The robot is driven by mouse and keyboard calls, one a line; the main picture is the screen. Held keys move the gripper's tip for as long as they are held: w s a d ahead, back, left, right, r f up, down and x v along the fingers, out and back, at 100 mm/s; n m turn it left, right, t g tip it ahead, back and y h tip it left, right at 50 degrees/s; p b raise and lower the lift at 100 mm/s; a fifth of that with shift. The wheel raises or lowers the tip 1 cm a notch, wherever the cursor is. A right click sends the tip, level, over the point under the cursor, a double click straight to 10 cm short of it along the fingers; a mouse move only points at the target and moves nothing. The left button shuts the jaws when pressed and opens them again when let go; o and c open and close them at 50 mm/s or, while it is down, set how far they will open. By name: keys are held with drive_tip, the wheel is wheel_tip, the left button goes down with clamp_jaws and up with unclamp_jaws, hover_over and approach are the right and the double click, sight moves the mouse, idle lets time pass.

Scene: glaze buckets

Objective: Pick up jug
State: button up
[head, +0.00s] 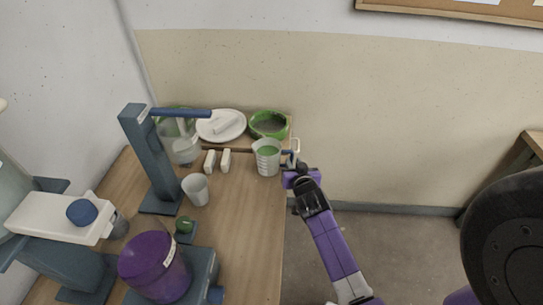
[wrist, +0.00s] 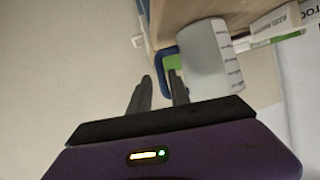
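The jug (head: 266,158) is a pale, marked measuring jug with green contents. It stands upright near the back right edge of the wooden table. In the wrist view its pale marked wall (wrist: 206,62) fills the upper middle, with a blue handle (wrist: 161,62) on its left side. My gripper (head: 289,166) is just right of the jug, at the table's edge. In the wrist view my gripper (wrist: 160,80) has its two fingers apart with nothing held between them. The right finger overlaps the handle area; I cannot tell whether it touches.
Left of the jug stand two white blocks (head: 217,161) and a white cup (head: 196,189). Behind are a green bowl (head: 268,125) and a white plate (head: 221,126). A blue-grey stand (head: 152,160) and a purple bucket (head: 155,268) are farther left. The front right tabletop is clear.

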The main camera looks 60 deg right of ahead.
drive_tip(key=x, duration=0.7)
drive_tip(key=shift+w+p, duration=0.15)
drive_tip(key=shift+p, duration=0.3)
drive_tip(key=shift+a, duration=0.1)
clamp_jaws()
idle(0.9)
drive_tip(key=shift+r, duration=0.1)
